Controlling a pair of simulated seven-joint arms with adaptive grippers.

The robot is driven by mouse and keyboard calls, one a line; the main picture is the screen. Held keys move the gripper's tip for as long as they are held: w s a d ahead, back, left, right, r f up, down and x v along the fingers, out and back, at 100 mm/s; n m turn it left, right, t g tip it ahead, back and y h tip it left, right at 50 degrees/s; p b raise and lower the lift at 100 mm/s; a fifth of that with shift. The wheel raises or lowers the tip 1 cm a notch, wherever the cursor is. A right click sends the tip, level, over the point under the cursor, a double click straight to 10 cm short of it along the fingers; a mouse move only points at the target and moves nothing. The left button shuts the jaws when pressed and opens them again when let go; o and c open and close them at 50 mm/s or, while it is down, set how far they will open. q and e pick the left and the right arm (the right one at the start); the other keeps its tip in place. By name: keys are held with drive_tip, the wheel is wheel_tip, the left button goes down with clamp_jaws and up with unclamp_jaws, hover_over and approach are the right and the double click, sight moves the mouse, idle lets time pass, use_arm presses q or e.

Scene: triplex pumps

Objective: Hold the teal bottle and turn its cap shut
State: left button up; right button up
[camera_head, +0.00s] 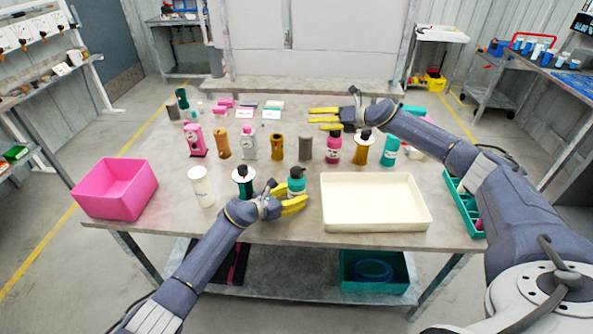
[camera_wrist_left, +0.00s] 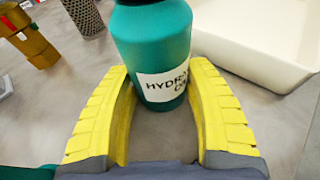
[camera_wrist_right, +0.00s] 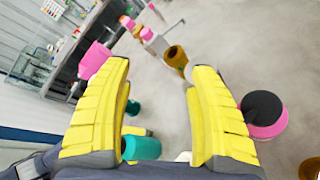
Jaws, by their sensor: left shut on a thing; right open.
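A teal bottle (camera_head: 297,187) with a dark cap (camera_head: 296,172) stands upright near the front of the table, left of the cream tray. My left gripper (camera_head: 292,199) is shut on this bottle low on its body. In the left wrist view the teal bottle (camera_wrist_left: 152,45) sits between the yellow fingers, with a white label starting "HYDR"; its top is out of that view. My right gripper (camera_head: 311,118) is open and empty above the back of the table, apart from the bottle. I cannot tell how tightly the cap sits.
The cream tray (camera_head: 328,215) lies right of the bottle. Another teal bottle (camera_head: 245,189) and a white cup (camera_head: 200,186) stand to its left. A pink bin (camera_head: 115,188) is at the left edge. Several bottles and cylinders form a row behind. A teal organizer (camera_head: 463,208) lies at the right edge.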

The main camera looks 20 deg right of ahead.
drive_tip(key=s+a+n+g+y, duration=0.15)
drive_tip(key=a+n+g, duration=0.25)
drive_tip(key=a, duration=0.6)
wheel_tip(320, 180, up, 3)
drive_tip(key=n+g+h, duration=0.7)
drive_tip(key=n+h, duration=0.1)
drive_tip(key=h, duration=0.3)
hover_over(297, 169)
wheel_tip(297, 169, down, 11)
drive_tip(key=shift+r, duration=0.1)
clamp_jaws()
